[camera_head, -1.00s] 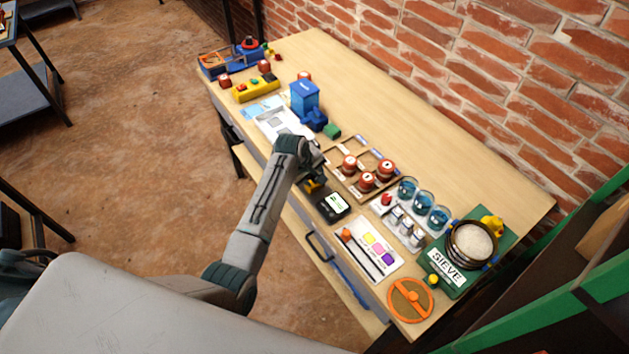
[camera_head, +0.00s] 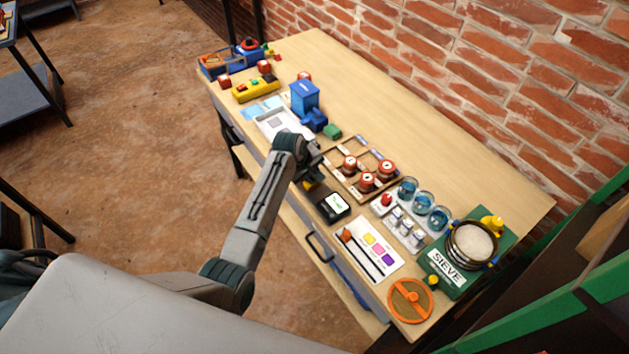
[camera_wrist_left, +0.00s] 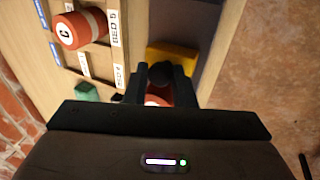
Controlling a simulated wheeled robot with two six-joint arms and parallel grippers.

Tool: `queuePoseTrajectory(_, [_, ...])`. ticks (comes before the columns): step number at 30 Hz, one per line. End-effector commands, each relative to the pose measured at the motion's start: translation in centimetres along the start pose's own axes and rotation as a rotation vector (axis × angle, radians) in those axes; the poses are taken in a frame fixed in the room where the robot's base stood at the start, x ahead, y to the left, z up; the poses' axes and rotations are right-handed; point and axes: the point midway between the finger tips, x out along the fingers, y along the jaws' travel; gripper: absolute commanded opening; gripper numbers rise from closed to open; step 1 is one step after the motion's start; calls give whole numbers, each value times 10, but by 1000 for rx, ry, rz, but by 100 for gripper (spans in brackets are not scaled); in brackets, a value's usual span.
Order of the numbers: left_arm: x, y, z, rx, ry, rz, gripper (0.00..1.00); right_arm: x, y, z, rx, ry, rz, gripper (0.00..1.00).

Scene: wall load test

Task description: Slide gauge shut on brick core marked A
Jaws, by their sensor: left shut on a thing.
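The slide gauge (camera_head: 333,206), a black box with a white display, lies at the bench's front edge. Its yellow part (camera_wrist_left: 172,56) shows beyond my fingers in the left wrist view. My left gripper (camera_head: 310,172) is over the gauge's far end. In the wrist view my left gripper (camera_wrist_left: 160,88) is shut on a round black knob (camera_wrist_left: 160,74). A red and white piece (camera_wrist_left: 156,100) shows between the fingers, its mark unreadable; it looks like a brick core. Red cores (camera_head: 367,181) sit in the wooden tray; one marked C (camera_wrist_left: 80,30) shows in the wrist view. My right gripper is out of view.
The wooden tray (camera_head: 337,158) is just behind the gauge. A blue device (camera_head: 305,97) and a green block (camera_head: 332,132) stand further left. Glass jars (camera_head: 423,203), a color card (camera_head: 367,249) and the sieve (camera_head: 472,245) are to the right. Bare bench lies along the wall.

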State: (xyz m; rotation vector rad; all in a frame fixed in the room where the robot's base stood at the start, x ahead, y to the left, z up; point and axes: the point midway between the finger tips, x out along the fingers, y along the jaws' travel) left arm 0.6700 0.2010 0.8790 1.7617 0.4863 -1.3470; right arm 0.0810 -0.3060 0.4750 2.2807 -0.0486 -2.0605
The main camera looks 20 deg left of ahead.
Motion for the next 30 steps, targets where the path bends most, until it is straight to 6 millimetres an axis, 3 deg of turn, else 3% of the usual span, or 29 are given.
queuePoseTrajectory(16, [2,0,-20,-1,0,0,3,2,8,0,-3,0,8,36])
queuePoseTrajectory(17, [2,0,-20,-1,0,0,25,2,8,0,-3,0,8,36])
queuePoseTrajectory(20, [2,0,-19,-1,0,0,42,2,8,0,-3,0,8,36])
queuePoseTrajectory(30, [3,-2,-19,-1,-1,-4,42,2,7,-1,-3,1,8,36])
